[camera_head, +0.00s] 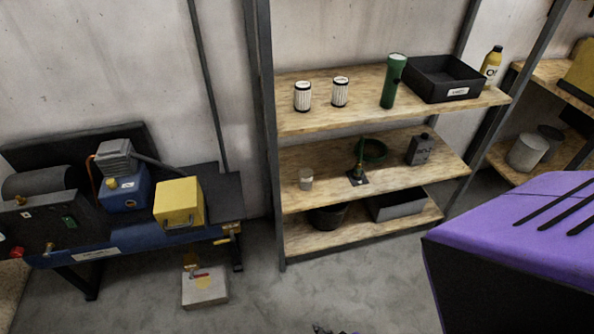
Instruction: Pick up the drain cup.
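A small pale cup (306,179) stands upright at the left end of the middle shelf board; it looks most like the drain cup, though it is too small to tell for sure.
The shelf unit (290,124) also holds white canisters, a green cylinder (394,82), black trays and a dark can (420,149). A blue machine bench (100,254) with a yellow box stands left. A grey box (205,287) sits on the floor. A purple body (515,235) fills the lower right.

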